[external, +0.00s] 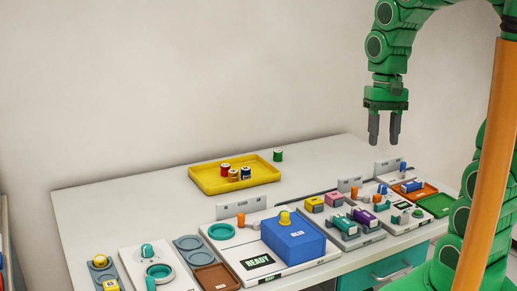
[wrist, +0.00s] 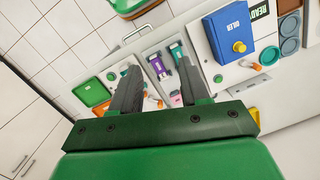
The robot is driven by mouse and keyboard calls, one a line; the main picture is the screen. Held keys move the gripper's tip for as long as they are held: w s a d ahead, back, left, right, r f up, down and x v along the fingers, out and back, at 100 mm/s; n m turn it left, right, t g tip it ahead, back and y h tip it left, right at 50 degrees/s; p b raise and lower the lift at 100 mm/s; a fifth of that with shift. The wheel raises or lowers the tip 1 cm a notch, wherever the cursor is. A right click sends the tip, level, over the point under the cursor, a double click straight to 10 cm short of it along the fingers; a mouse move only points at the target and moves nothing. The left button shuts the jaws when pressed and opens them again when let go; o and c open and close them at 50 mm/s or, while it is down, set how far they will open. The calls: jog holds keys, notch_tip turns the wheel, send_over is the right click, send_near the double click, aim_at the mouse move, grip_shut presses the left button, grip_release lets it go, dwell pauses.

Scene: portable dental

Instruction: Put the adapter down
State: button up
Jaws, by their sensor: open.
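My gripper (external: 384,130) hangs high above the right part of the table, pointing down, with its fingers apart and nothing between them. The wrist view also shows the two fingers (wrist: 160,85) apart and empty. I cannot tell for certain which thing is the adapter. Small capped cylinders, one red (external: 225,169), one blue-topped (external: 245,173) and one orange-brown (external: 233,175), stand in the yellow tray (external: 205,183). A green one (external: 278,155) stands on the table outside the tray. A teal (external: 343,224) and a purple cylinder (external: 362,217) lie side by side in a grey holder.
A blue box (external: 295,240) with a yellow knob (external: 285,217) stands at the front, beside a READY panel (external: 257,262). The table's back left is bare.

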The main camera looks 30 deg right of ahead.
jog(key=s+d+f+n, duration=0.1)
jog(key=s, duration=0.5)
jog(key=s+d+f+n+h, duration=0.1)
jog(key=s+d+n, duration=0.1)
jog(key=s, duration=0.4)
jog(key=shift+s+f, duration=0.3)
dwell(0.5)
